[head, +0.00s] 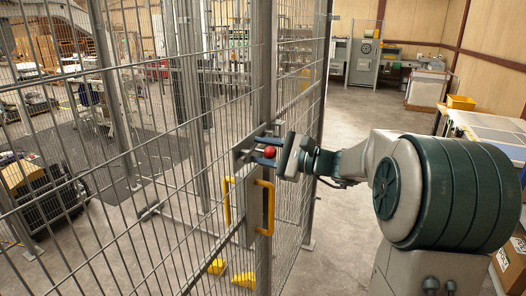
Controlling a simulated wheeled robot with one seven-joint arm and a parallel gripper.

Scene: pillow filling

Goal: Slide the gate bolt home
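The gate bolt shows as a red ball knob (269,152) beside a grey metal bolt housing (243,152) on the gate post. My gripper (260,150) reaches in from the right at the height of the bolt. Its two dark fingers are spread, one above and one below the red knob, with the knob between them. I see a gap around the knob and cannot tell whether either finger touches it. The bolt rod is mostly hidden by the fingers and housing, so its position is unclear. The mesh gate (130,150) stands upright to the left.
A yellow pull handle (266,208) on a grey plate sits just below the bolt. Yellow blocks (243,280) lie on the floor by the fence. The floor beyond my arm is clear.

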